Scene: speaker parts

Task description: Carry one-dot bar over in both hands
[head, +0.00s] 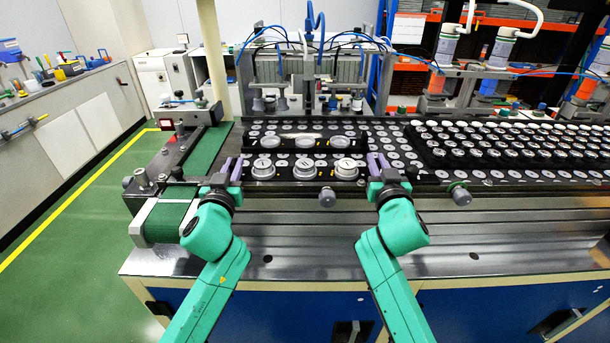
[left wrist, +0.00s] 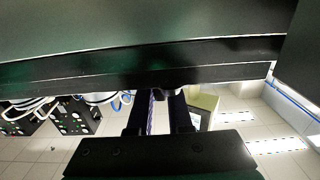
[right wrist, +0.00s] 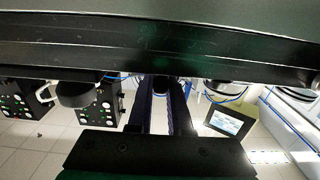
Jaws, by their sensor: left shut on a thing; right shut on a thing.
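The black bar (head: 284,176) spans between my two grippers in the head view and carries three round silver parts. I cannot make out its dot marking. My left gripper (head: 230,169) is shut on the bar's left end. My right gripper (head: 379,166) is shut on its right end. The bar looks about level, close to the front edge of the dotted conveyor. The fingers of my left gripper (left wrist: 160,104) reach up to a dark edge in the left wrist view. The right wrist view shows my right gripper (right wrist: 160,92) likewise. The gripped contact is mostly hidden there.
A second black bar (head: 287,147) with round parts lies just behind. A black tray (head: 440,163) full of round parts sits to the right on the conveyor. A fixture with blue hoses (head: 310,75) stands behind. Knobs (head: 460,195) stick out along the front rail.

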